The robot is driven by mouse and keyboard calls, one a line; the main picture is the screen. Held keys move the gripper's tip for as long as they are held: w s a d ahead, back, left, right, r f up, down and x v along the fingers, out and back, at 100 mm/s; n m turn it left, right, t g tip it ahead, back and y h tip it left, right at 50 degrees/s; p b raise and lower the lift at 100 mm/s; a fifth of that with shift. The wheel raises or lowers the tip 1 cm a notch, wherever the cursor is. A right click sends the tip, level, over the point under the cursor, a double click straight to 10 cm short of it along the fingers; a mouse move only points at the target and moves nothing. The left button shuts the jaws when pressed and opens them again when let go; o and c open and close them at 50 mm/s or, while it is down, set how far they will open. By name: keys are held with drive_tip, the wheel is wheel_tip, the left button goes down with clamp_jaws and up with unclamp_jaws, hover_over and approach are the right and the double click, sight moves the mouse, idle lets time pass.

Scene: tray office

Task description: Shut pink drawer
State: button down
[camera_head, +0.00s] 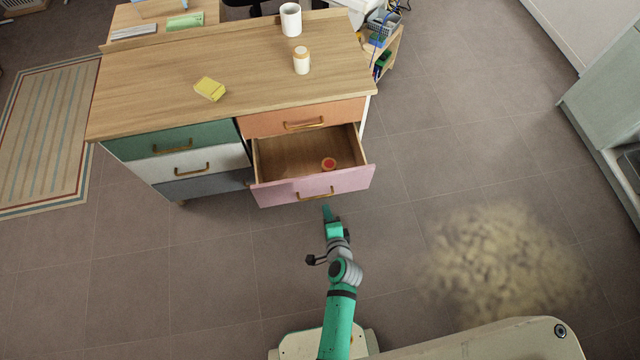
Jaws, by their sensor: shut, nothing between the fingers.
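The pink drawer (315,187) is pulled well out of the wooden-topped cabinet (165,80), on its right side below an orange drawer (270,121). It has a brown bar handle on its front. A small red round item (328,163) lies inside it on the wooden bottom. My gripper (326,209) is shut and empty, just in front of the pink front, right of the handle's middle. It looks close to the drawer, but I cannot tell whether it touches.
Green, white and grey drawers on the cabinet's left are shut. A white mug (291,20), a jar (301,61) and a yellow sponge (210,89) stand on the top. A yellowish patch (500,262) lies on the floor at right. A striped rug (45,135) lies at left.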

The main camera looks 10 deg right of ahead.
approach(318, 178)
drive_tip(key=s+f+x, duration=0.1)
drive_tip(key=x, duration=0.4)
drive_tip(key=shift+w, duration=0.9)
drive_tip(key=shift+r, duration=0.1)
